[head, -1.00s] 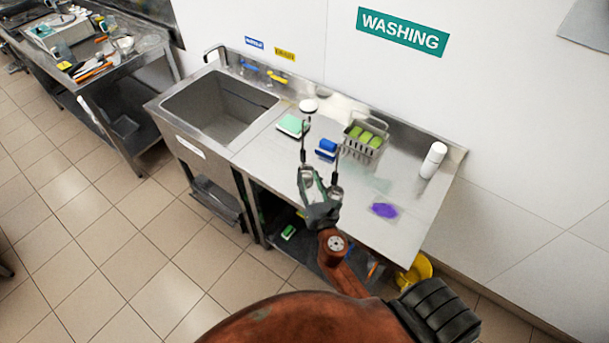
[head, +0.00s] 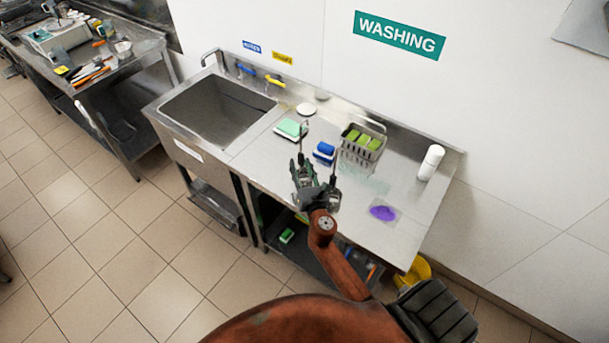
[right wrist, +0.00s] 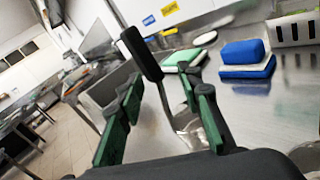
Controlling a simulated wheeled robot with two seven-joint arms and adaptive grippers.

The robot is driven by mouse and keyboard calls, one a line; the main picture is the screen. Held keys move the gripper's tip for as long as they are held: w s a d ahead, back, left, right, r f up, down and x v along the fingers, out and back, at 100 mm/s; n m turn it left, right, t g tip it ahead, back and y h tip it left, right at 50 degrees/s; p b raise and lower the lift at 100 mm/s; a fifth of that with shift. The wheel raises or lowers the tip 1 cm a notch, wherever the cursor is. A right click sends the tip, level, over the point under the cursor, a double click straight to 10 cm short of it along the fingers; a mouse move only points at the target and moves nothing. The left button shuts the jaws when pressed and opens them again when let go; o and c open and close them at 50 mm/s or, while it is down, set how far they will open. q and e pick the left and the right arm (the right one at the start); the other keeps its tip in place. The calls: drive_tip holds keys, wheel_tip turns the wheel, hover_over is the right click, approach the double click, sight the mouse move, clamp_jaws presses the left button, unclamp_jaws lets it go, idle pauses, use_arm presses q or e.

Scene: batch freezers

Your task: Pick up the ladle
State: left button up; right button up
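The ladle (right wrist: 140,54) shows in the right wrist view. Its black handle end tilts up to the left, and a thin metal stem runs down to a shiny bowl (right wrist: 188,125) between my fingers. In the head view my right gripper (head: 315,174) is over the front edge of the steel counter (head: 268,160) and covers most of the ladle. Its green-black fingers stand wide apart in the right wrist view (right wrist: 168,100). They are on either side of the ladle, with no clear contact. My left gripper is not in view.
A sink (head: 218,110) is on the left. A green-white sponge (head: 291,129), a blue sponge (head: 325,151), a metal basket (head: 361,146), a white bottle (head: 431,162) and a purple cloth (head: 382,212) lie on the counter. A wall stands behind. Shelf below; tiled floor in front.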

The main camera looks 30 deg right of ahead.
clamp_jaws()
idle(0.7)
